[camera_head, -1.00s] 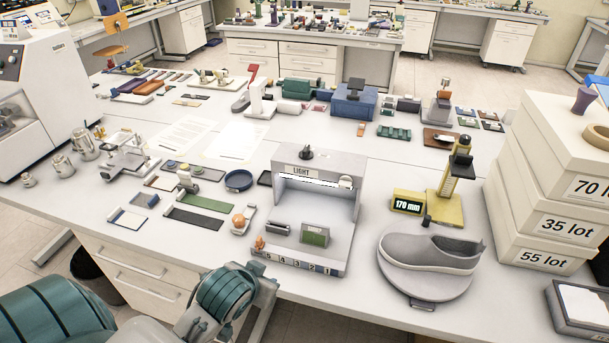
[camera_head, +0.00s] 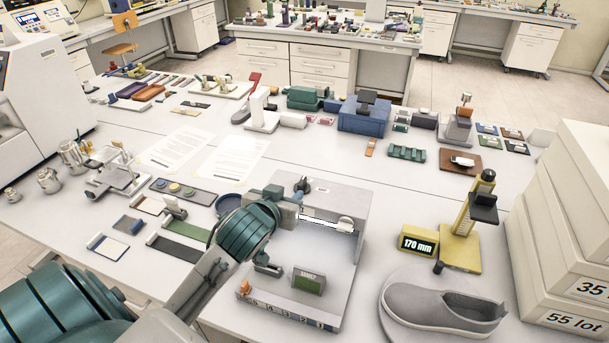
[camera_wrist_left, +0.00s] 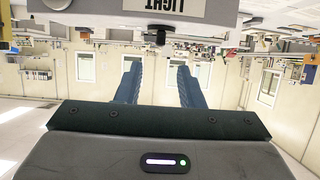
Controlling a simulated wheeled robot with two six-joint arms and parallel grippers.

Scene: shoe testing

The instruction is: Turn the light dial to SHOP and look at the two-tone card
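The grey light box (camera_head: 356,205) stands on the table in the head view, with its dark dial (camera_head: 302,186) on top. The wrist view shows the box upside down, with the LIGHT label (camera_wrist_left: 164,8) and the dial (camera_wrist_left: 158,32). My left gripper (camera_head: 291,197) is at the box's upper left front, close to the dial and partly covering the label. In the wrist view its blue fingers (camera_wrist_left: 157,75) are apart with nothing between them; the dial lies beyond the tips. A small green card (camera_head: 309,281) stands inside the box; its two tones are not clear. The dial's setting is unreadable.
A yellow gauge (camera_head: 467,232) reading 170 mm and a grey shoe (camera_head: 440,309) on a round plate are right of the box. White lot boxes (camera_head: 566,240) stack at the far right.

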